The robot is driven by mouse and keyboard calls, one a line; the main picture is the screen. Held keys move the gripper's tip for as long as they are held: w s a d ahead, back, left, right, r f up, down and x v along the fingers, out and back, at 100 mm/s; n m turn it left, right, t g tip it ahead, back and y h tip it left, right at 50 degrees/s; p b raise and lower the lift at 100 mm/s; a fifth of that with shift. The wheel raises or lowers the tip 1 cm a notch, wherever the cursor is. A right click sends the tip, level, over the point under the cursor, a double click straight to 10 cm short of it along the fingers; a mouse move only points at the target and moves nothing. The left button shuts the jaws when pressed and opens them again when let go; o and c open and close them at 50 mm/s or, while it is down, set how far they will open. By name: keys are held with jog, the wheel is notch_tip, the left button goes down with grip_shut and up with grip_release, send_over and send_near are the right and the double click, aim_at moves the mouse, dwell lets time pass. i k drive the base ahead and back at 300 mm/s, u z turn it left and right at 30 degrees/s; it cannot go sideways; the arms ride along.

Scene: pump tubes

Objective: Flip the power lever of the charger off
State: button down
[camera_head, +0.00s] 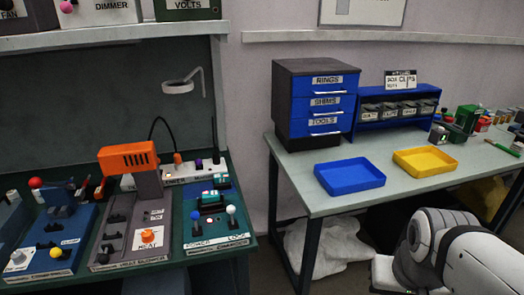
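A green panel device (216,219) sits at the right end of the green bench at left. Its front label includes "POWER", but the rest is too small to read surely, so I cannot confirm that it is the charger. I cannot tell which position either lever is set to. My gripper is out of view; only a white and dark part of my arm shows at the lower right.
A grey device with an orange head (127,156) stands left of the green panel, with a blue device (48,240) beyond it. A power strip (190,170) lies behind. A separate table holds blue drawers (313,100), a blue tray (349,176) and a yellow tray (425,161).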

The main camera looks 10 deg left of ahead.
aim_at(195, 215)
jog(key=u, duration=1.25)
